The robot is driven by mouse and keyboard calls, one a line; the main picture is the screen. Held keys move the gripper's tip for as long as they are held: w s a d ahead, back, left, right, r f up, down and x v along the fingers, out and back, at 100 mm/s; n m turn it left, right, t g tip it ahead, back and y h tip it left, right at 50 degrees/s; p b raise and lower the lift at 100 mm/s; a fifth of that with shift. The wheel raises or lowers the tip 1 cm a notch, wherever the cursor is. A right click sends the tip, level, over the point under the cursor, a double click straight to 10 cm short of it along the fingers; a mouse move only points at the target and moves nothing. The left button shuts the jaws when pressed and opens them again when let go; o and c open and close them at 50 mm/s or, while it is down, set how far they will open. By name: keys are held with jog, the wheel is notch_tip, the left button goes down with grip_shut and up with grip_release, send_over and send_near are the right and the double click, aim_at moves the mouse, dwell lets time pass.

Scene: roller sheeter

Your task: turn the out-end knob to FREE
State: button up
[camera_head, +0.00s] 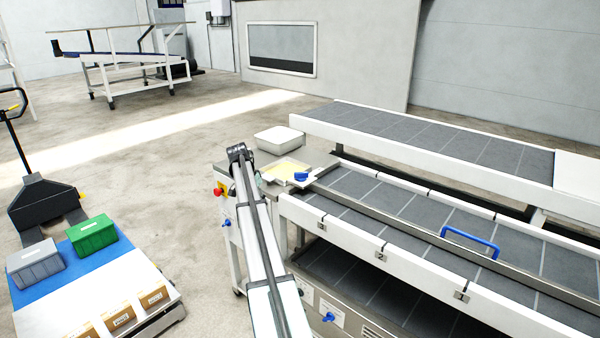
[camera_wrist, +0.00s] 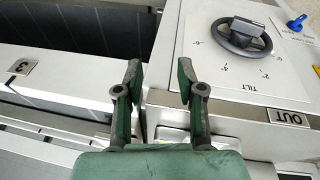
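In the wrist view, a small blue knob (camera_wrist: 297,22) sits at the upper right beside a white label plate. Its setting is too small to read. An OUT label (camera_wrist: 289,118) is on the same end of the machine. My gripper (camera_wrist: 159,75) is open and empty, with its two green-and-grey fingers apart, to the left of the TILT panel. The blue knob lies well right of and beyond the fingertips. In the head view my gripper does not show, and I cannot tell whether this knob does.
A TILT panel (camera_wrist: 225,62) with a dark handwheel (camera_wrist: 243,36) lies between my gripper and the blue knob. A plate marked 3 (camera_wrist: 22,67) is on the white rail at left. In the head view, blue knobs (camera_head: 328,317) (camera_head: 227,222) are on the machine's side and end.

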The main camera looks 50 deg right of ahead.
jog(key=d+r+m, duration=0.4)
jog(key=d+r, duration=0.5)
jog(key=r, duration=0.5)
jog(key=m+g, duration=0.2)
jog(key=m, duration=0.5)
send_near(301, 175)
jog(key=shift+n, duration=0.3)
jog(key=p+x, duration=0.4)
jog(key=x, duration=0.1)
jog(key=p+x, duration=0.2)
jog(key=x, duration=0.1)
jog(key=shift+d, duration=0.3)
grip_shut()
